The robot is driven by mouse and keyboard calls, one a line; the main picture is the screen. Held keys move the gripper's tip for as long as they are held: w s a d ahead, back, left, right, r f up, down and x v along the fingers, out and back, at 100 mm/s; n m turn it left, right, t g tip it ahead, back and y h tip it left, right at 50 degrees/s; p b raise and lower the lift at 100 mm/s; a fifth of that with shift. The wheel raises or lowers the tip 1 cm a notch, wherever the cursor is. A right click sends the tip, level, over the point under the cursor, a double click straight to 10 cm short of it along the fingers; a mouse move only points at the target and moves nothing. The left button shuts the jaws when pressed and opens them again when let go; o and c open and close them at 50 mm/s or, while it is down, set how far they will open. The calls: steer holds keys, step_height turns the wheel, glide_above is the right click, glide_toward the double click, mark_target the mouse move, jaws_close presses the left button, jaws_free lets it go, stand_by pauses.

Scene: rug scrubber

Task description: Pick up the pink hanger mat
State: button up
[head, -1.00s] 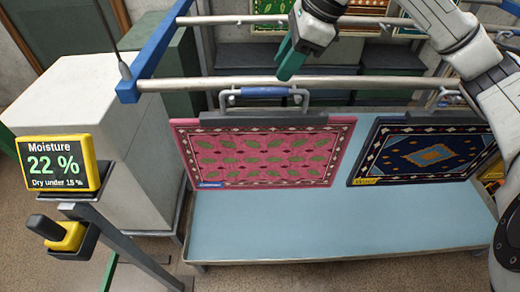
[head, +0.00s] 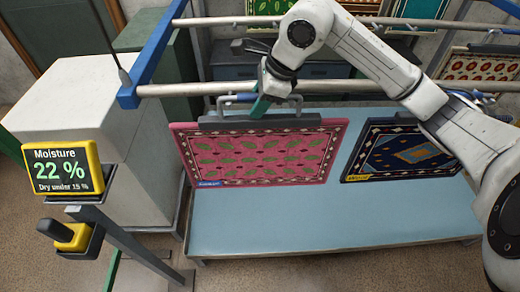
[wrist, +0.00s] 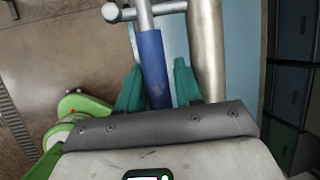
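My gripper (head: 262,104), with green fingers, is at the right part of this handle in the head view. In the wrist view my gripper (wrist: 158,85) has its fingers apart, one on each side of the blue handle (wrist: 151,65). I cannot tell whether they touch it. My arm hides part of the hanger.
A dark blue mat (head: 405,150) hangs to the right, partly behind my arm. A pale blue tray (head: 300,218) lies below both. A moisture display (head: 62,168) reading 22 % stands at the left. A blue frame post (head: 150,55) and metal rails surround the hanger.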

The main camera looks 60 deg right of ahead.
jaws_close()
stand_by(0.3)
stand_by(1.1)
